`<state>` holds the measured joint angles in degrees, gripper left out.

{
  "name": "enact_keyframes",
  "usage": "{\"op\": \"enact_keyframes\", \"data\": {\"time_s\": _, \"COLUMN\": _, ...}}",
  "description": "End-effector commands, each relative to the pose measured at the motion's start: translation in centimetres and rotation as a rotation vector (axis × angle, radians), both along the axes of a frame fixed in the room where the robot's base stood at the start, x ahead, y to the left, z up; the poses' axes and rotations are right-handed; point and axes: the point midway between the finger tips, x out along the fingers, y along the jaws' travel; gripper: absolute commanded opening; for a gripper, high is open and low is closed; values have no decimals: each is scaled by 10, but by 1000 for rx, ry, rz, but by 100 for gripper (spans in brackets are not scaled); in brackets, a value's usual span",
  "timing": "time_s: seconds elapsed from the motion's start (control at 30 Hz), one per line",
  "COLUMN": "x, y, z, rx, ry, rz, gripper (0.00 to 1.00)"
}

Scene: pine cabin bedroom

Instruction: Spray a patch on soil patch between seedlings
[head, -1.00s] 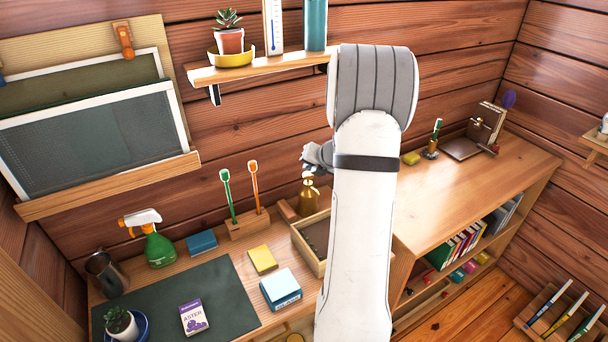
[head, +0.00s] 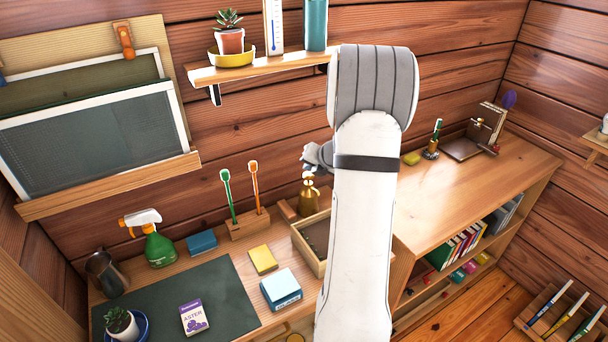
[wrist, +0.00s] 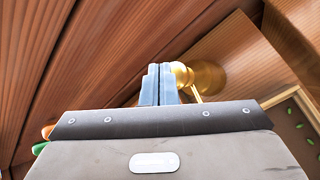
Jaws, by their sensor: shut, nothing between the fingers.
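A brass sprayer (head: 309,197) stands on the desk behind the wooden soil tray (head: 299,250). In the wrist view the brass sprayer (wrist: 208,77) is just right of my fingertips, with its nozzle close to them; I cannot tell whether they touch. My gripper (wrist: 158,84) shows two blue fingers pressed together, with nothing between them. In the wrist view the tray (wrist: 283,105) is at the right edge, with small green seedlings (wrist: 300,126) on dark soil. In the head view my arm hides the tray's right part and most of my gripper.
A green spray bottle (head: 159,248) stands at the desk's left. A holder (head: 248,224) with two upright tools is left of the brass sprayer. A yellow block (head: 263,259) and a blue-white box (head: 281,289) lie before the tray. A shelf (head: 262,68) hangs above.

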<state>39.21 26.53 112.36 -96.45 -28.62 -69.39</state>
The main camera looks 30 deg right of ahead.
Motion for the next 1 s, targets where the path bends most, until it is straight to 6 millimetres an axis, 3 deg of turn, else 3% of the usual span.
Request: {"op": "enact_keyframes", "data": {"time_s": 1.0, "x": -1, "y": 0, "z": -10, "rx": 1, "ry": 0, "rz": -1, "gripper": 0}}
